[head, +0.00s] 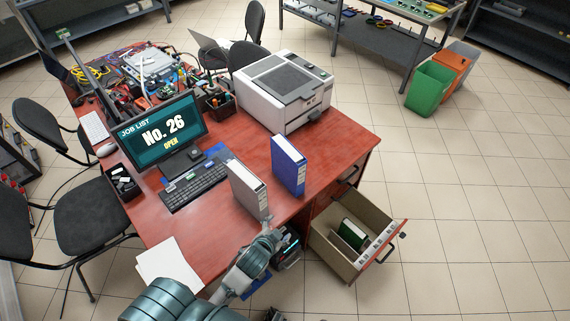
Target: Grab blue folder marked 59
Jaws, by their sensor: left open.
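A blue folder (288,165) stands upright on the red desk near its front right edge. Its white-edged side shows, but any number on it is too small to read. A grey folder (247,190) stands upright to its left, nearer to me. My left gripper (270,226) is open at the desk's front edge, just below the grey folder in the picture and short of the blue folder. Whether it touches the grey folder is hard to tell. My right gripper is not in view.
An open drawer (345,262) with a green folder (352,232) juts out at right. Floor beyond it is clear.

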